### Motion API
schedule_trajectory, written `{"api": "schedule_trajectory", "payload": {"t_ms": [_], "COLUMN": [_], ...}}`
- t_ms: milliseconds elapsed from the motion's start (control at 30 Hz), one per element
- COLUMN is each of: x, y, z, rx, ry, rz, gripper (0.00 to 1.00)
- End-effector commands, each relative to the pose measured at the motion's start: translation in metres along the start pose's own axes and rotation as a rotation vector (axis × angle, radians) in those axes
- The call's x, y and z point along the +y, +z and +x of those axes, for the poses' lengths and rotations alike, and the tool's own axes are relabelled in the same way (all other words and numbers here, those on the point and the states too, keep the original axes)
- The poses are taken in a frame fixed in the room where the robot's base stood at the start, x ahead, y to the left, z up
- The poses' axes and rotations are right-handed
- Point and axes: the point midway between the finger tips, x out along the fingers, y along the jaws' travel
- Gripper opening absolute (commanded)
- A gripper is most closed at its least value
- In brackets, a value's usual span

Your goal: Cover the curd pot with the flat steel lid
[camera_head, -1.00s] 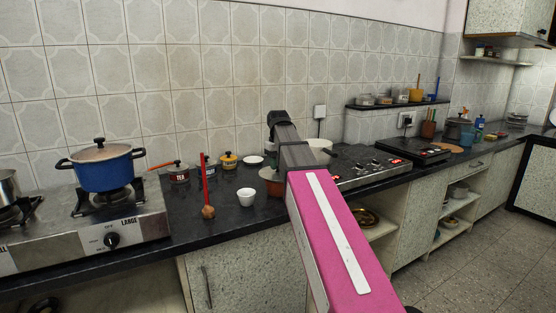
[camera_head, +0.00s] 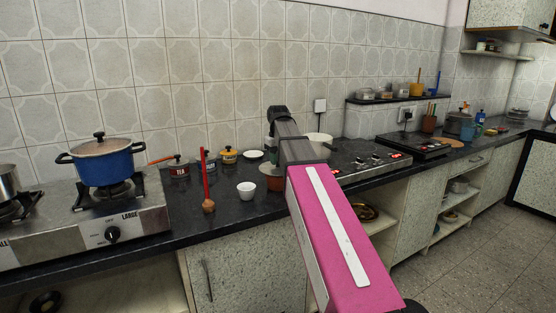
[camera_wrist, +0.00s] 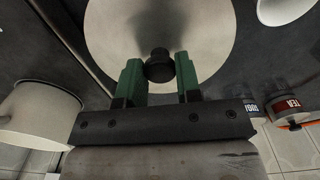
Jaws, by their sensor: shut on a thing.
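The flat steel lid (camera_wrist: 112,32) is a pale round disc with a black knob (camera_wrist: 159,66) in the wrist view. My gripper (camera_wrist: 158,72) has its green fingers shut on the knob, one on each side. The curd pot appears to be the reddish-brown pot (camera_head: 273,183), partly behind my arm. In the wrist view no pot shows under the lid, and I cannot tell whether the lid touches it.
A white cup (camera_head: 246,190) stands left of the brown pot; a white pan (camera_head: 318,146) is behind my arm.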

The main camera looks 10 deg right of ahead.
Motion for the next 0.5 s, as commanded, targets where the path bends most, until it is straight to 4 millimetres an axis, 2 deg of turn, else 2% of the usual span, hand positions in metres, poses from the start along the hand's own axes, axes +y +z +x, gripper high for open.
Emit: {"api": "schedule_trajectory", "payload": {"t_ms": [500], "x": [0.0000], "y": [0.0001], "z": [0.0071], "rx": [0.000], "ry": [0.000], "rz": [0.000], "gripper": [0.06]}}
